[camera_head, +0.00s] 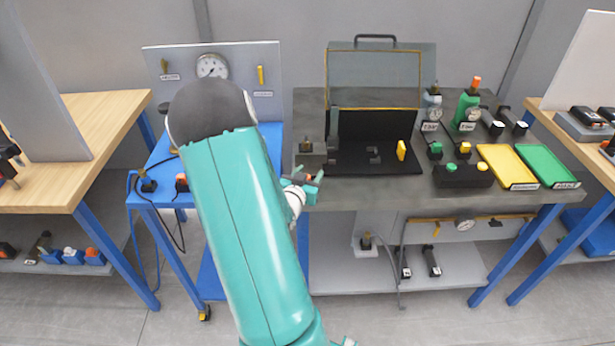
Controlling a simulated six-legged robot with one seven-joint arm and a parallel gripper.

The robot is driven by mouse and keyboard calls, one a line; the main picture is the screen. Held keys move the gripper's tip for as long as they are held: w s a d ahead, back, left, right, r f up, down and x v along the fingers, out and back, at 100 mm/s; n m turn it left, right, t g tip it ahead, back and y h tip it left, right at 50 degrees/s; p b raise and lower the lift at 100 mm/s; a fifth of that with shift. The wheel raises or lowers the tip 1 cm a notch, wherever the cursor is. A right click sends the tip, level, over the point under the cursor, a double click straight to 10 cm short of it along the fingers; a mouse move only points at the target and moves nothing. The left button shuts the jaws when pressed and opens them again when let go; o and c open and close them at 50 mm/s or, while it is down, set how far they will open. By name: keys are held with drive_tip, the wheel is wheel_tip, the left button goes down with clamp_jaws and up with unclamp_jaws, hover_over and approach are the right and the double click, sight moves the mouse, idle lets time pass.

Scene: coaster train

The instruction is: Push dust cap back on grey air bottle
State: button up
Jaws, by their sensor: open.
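The grey air bottle (432,103) stands upright toward the back right of the dark bench, with a round gauge on its front and a label at its foot. Its top is too small to tell whether a cap sits on it. I cannot pick out its dust cap for certain. My gripper (314,179) is open at the bench's front left edge, well left of and nearer than the bottle. A small dark and orange patch shows by its fingers; I cannot tell what it is.
A green bottle (466,104) with an orange top stands right of the grey one. An open black case (373,155) with a raised clear lid lies between my gripper and the bottles. Yellow (507,165) and green (546,165) trays lie at the right. A small block (305,146) sits behind my gripper.

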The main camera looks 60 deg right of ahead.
drive_tip(key=shift+d, duration=0.1)
drive_tip(key=shift+a, duration=0.2)
drive_tip(key=c, duration=1)
drive_tip(key=shift+c, duration=0.2)
drive_tip(key=shift+d+r, duration=0.1)
drive_tip(key=shift+r, duration=0.1)
